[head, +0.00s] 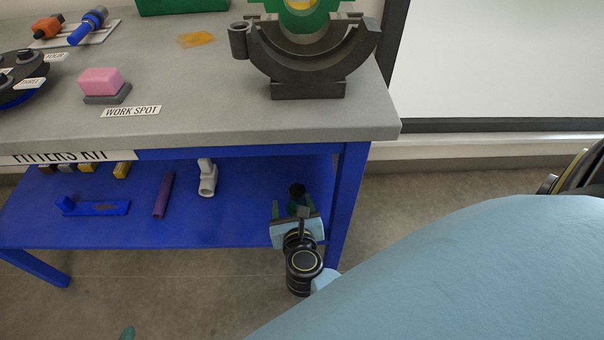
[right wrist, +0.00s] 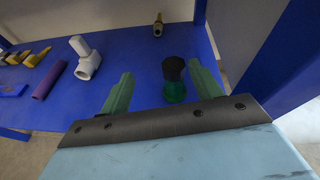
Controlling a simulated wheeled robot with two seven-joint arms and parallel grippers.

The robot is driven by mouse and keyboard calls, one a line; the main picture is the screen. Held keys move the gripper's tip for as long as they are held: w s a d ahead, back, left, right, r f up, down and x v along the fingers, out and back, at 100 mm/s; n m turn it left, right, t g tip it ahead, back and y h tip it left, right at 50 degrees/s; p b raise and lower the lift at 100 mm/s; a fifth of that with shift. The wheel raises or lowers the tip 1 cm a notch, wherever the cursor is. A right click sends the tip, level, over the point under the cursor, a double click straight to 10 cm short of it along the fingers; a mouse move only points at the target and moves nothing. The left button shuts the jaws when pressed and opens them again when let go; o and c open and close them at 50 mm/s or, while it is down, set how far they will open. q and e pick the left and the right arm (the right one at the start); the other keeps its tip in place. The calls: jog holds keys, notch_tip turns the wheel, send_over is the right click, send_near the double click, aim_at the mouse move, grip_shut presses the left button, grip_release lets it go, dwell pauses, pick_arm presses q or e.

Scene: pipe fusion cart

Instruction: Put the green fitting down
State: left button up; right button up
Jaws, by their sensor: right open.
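The green fitting (right wrist: 174,90), with a black top, stands upright on the blue lower shelf (head: 235,225) near its right end. Its dark top also shows in the head view (head: 297,189). My right gripper (head: 291,207) is low at the shelf's front right. In the right wrist view its two green fingers (right wrist: 160,72) are open and apart, with the fitting between them, closer to the right finger. I cannot tell whether that finger touches it. Only a small teal tip, likely my left gripper (head: 127,333), shows at the bottom edge of the head view.
A white elbow pipe (head: 207,178), a purple bar (head: 163,194) and a blue tool (head: 98,207) lie on the shelf to the left. A blue table leg (head: 349,190) stands close to my right gripper. The grey bench top (head: 200,95) overhangs the shelf.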

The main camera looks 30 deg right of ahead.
jog(key=s+a+r+n+t+y, duration=0.1)
jog(key=a+r+n+y, duration=0.55)
jog(key=n, duration=0.75)
jog(key=s+a+r+n+t+y, duration=0.1)
jog(key=a+r+n+y, duration=0.5)
jog(key=n, duration=0.7)
jog(key=s+d+f+n+g+h, duration=0.1)
jog(key=s+d+n+g+h, duration=0.3)
jog(key=s+d+n, duration=0.5)
jog(key=n+g, duration=0.2)
jog(key=n, duration=0.4)
jog(key=shift+f+g+h, duration=0.35)
jog(key=shift+f+g, duration=0.05)
